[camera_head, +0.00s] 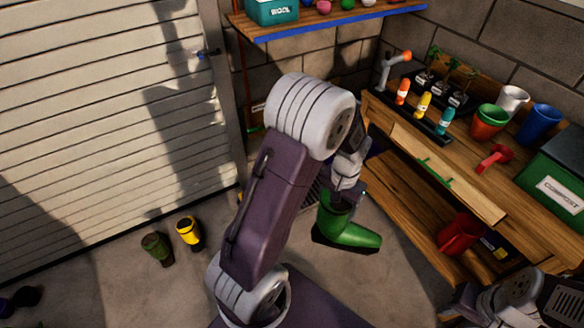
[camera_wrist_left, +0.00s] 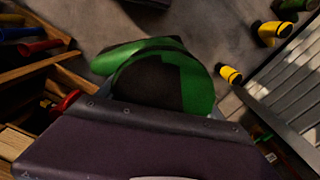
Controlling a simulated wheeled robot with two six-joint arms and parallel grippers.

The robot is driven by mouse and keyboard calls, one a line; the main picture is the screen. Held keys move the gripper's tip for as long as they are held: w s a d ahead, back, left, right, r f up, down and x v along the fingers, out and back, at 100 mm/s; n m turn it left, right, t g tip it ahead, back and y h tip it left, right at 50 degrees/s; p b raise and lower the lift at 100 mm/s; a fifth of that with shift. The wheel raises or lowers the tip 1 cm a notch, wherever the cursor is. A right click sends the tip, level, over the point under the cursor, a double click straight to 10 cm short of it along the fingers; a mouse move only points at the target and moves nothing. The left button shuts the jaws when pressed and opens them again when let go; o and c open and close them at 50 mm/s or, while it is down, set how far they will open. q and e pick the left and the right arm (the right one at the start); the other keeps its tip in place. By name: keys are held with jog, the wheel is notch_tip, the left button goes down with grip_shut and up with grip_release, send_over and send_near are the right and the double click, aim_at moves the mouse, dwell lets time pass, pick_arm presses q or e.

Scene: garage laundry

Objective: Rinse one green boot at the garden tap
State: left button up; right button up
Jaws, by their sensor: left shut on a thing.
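A bright green boot (camera_head: 347,232) hangs upright in my left gripper (camera_head: 347,188), with its dark sole down and its toe to the right. The gripper is shut at the top of its shaft; my own arm hides part of this. In the left wrist view the green boot (camera_wrist_left: 200,85) fills the middle, its dark opening facing the camera; the fingertips are hidden. A grey spout with an orange end (camera_head: 393,66) stands at the bench's back left; I cannot tell if it is the garden tap. My right gripper (camera_head: 520,300) is at the lower right, its jaws unclear.
A wooden bench (camera_head: 440,180) at the right carries bottles, pots, a red scoop (camera_head: 494,157) and a green compost bin (camera_head: 560,175). A red bucket (camera_head: 459,234) is on its lower shelf. Floor between is clear.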

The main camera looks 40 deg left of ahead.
pick_arm(q)
jog(key=shift+w+d, duration=0.3)
jog(key=shift+w, duration=0.1)
jog(key=shift+s+a, duration=0.15)
jog(key=shift+s+a+p, duration=0.25)
jog(key=shift+s+p, duration=0.05)
jog(key=shift+s, duration=0.05)
jog(key=shift+d, duration=0.1)
jog(key=shift+w+d+p, duration=0.3)
jog(key=shift+w+p, duration=0.05)
jog(key=shift+w, duration=0.15)
jog(key=shift+s+a, duration=0.1)
dwell(0.3)
